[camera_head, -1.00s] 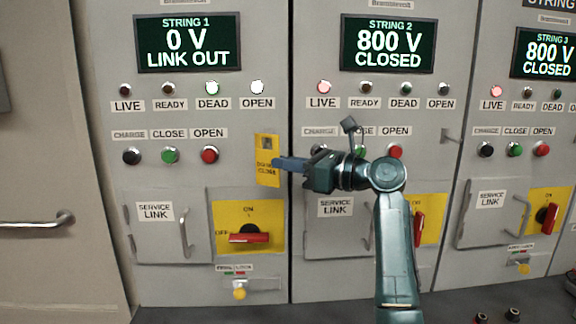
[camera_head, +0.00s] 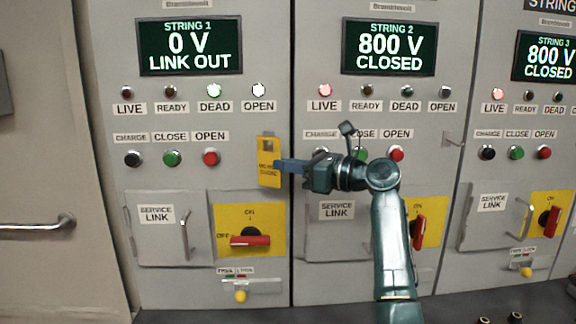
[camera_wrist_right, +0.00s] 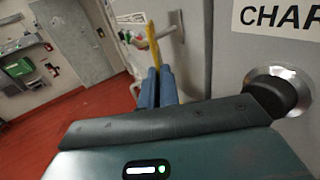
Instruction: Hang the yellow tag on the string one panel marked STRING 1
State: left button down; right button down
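The yellow tag (camera_head: 268,162) is upright at the right edge of the STRING 1 panel (camera_head: 186,112), in the head view. My right gripper (camera_head: 280,166) reaches in from the right, and its blue fingers are shut on the tag's edge. The right wrist view shows the tag (camera_wrist_right: 152,42) edge-on between the fingertips (camera_wrist_right: 155,72). Whether the tag touches the panel or a hook behind it cannot be told. The STRING 1 screen (camera_head: 190,46) reads 0 V, LINK OUT. My left gripper is not in view.
The red rotary handle (camera_head: 250,241) on its yellow plate is below the tag, beside the closed service link door (camera_head: 160,230). The STRING 2 panel (camera_head: 310,262), reading 800 V CLOSED, is behind my right arm. An empty hook (camera_head: 452,139) projects from its right side.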

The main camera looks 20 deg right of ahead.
jog(key=c, duration=1.6)
grip_release()
jog(key=shift+o, duration=0.2)
